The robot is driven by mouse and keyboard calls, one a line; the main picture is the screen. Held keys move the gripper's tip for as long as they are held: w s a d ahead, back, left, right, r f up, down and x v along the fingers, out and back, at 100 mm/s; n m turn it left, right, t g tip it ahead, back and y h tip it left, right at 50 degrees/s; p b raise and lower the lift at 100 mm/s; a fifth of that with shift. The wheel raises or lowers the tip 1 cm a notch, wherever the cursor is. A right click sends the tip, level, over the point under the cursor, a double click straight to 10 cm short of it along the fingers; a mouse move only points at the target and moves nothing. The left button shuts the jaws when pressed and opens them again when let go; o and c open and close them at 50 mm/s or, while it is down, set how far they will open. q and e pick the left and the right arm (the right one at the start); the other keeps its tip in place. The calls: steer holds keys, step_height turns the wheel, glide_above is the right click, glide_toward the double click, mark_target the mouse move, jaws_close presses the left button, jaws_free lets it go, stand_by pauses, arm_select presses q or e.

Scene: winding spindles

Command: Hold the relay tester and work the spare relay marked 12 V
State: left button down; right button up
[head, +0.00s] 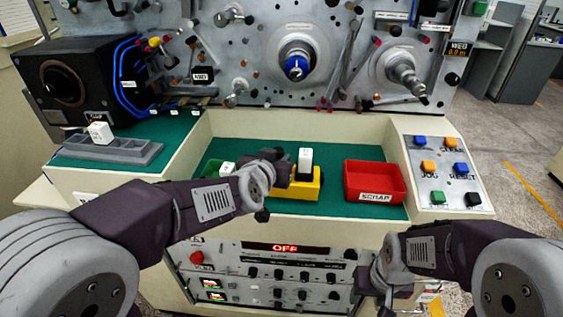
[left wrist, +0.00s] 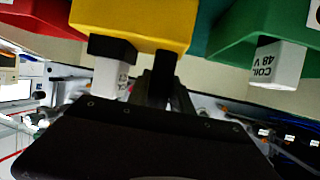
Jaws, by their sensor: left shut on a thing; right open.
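The yellow relay tester (head: 306,190) stands on the green floor of the recessed bay. A white relay (head: 305,158) stands upright at it; in the left wrist view a white block with a black part (left wrist: 118,70) shows beside the yellow body (left wrist: 135,20), its marking unreadable. My left gripper (head: 275,172) is shut on the tester's left side; its dark fingers (left wrist: 165,80) meet the yellow body. Another white relay (head: 227,168) is in the green tray (head: 209,168); a relay there reads COIL 48 V (left wrist: 265,65). My right gripper (head: 375,280) is open and empty, low in front of the panel.
A red SCRAP bin (head: 375,183) stands right of the tester. A grey rack (head: 125,151) with one white relay (head: 100,133) is on the left ledge. A button panel (head: 445,170) is at right. The front panel's display (head: 285,247) reads OFF.

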arm_select(q)
steer(key=shift+f+b, duration=0.55)
arm_select(e)
steer(key=shift+f, duration=0.55)
arm_select(q)
steer(key=shift+f, duration=0.1)
arm_select(e)
steer(key=shift+c, duration=0.2)
